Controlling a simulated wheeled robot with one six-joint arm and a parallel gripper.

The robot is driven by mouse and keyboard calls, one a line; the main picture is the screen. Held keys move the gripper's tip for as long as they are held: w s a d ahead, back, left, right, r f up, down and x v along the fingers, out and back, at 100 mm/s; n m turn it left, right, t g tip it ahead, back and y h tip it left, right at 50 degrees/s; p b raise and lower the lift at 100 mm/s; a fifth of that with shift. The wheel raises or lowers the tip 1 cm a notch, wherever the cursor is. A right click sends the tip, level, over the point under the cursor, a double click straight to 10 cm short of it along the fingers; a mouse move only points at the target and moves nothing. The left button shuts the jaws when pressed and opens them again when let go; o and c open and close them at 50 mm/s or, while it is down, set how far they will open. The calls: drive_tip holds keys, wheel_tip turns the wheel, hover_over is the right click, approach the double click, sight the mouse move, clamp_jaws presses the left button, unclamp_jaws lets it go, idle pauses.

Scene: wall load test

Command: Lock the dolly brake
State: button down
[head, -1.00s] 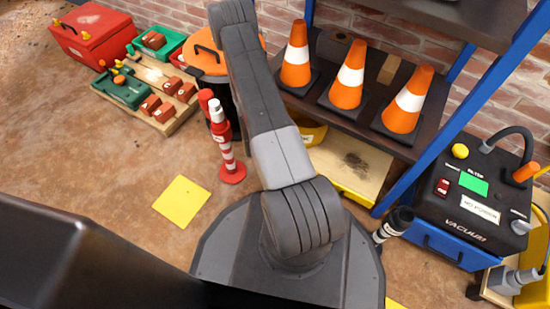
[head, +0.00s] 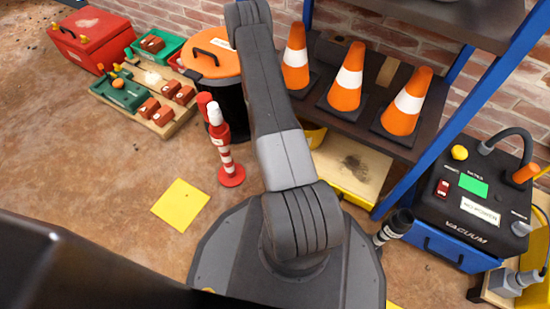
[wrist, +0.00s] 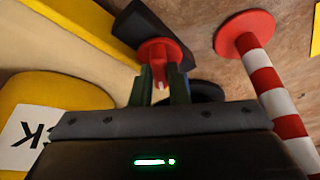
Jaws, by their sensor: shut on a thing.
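In the wrist view my gripper (wrist: 162,88) has its two dark green fingers on either side of a small red part (wrist: 158,52), which looks like the brake pedal. The fingers are closed on its narrow piece. The red part sits by a dark block and a black rounded shape that may be a wheel. A pale board with a yellow edge, likely the dolly (head: 352,165), lies low under the shelf in the head view. My gripper and the red part are hidden in the head view.
A red-and-white post (head: 228,160) stands close by; it also shows right of my gripper in the wrist view (wrist: 268,85). A shelf with orange cones (head: 345,80) and a blue upright is behind. A vacuum (head: 480,200) stands right.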

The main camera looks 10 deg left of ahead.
drive_tip(key=c, duration=1.4)
unclamp_jaws()
